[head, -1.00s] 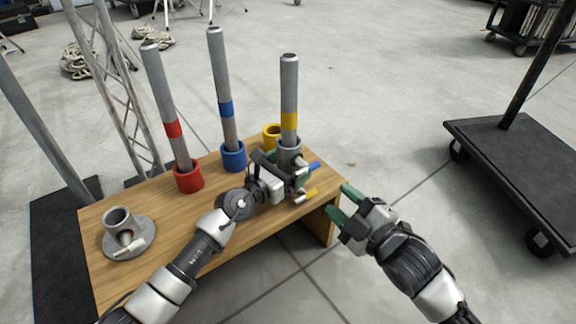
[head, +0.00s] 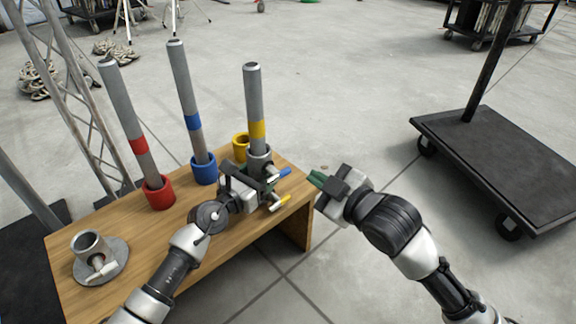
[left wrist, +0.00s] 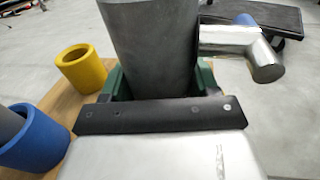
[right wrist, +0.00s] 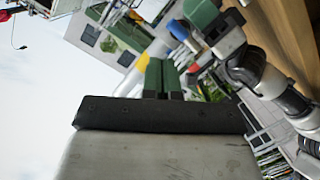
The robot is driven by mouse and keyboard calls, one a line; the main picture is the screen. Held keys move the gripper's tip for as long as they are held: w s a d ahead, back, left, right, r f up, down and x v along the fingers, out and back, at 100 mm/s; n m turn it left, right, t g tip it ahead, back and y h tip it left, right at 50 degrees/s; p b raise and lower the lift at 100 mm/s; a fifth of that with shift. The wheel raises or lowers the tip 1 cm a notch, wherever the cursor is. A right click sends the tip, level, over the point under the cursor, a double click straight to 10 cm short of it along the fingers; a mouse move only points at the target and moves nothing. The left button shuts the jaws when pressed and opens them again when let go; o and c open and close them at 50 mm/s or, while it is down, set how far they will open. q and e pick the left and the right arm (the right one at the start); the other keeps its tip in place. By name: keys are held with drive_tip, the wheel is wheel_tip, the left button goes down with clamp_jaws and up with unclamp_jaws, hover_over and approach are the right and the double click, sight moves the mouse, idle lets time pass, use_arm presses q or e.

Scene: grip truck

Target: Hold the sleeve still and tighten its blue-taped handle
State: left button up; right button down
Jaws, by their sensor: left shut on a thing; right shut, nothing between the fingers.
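The grey sleeve (head: 260,160) stands at the table's right end, around the foot of a grey pole with yellow tape. Its blue-taped handle (head: 284,173) sticks out to the right; a yellow-taped handle (head: 281,203) sits lower. My left gripper (head: 254,176) is shut on the sleeve; in the left wrist view its green fingers flank the grey cylinder (left wrist: 150,45), with a metal handle (left wrist: 262,55) to its right. My right gripper (head: 314,181) is shut and empty, a little right of the blue-taped handle, apart from it. Its green fingers (right wrist: 160,76) are together in the right wrist view.
Poles in a red cup (head: 159,193) and a blue cup (head: 204,170) stand to the left. An empty yellow cup (head: 240,140) is behind. A flanged grey socket (head: 116,258) sits at the table's left end. A black cart (head: 500,165) stands right, beyond clear floor.

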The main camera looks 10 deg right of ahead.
sight(274, 173)
wheel_tip(274, 173, up, 8)
drive_tip(key=s+r+m+g+h, duration=0.1)
drive_tip(key=s+m+g+h, duration=0.1)
drive_tip(key=m+g, duration=0.3)
drive_tip(key=w+a+f+m, duration=0.1)
drive_tip(key=w+a+f, duration=0.3)
drive_tip(key=w+f, duration=0.3)
drive_tip(key=shift+w+f+m+t, duration=0.3)
drive_tip(key=shift+w+f, duration=0.1)
drive_tip(key=shift+f, duration=1.1)
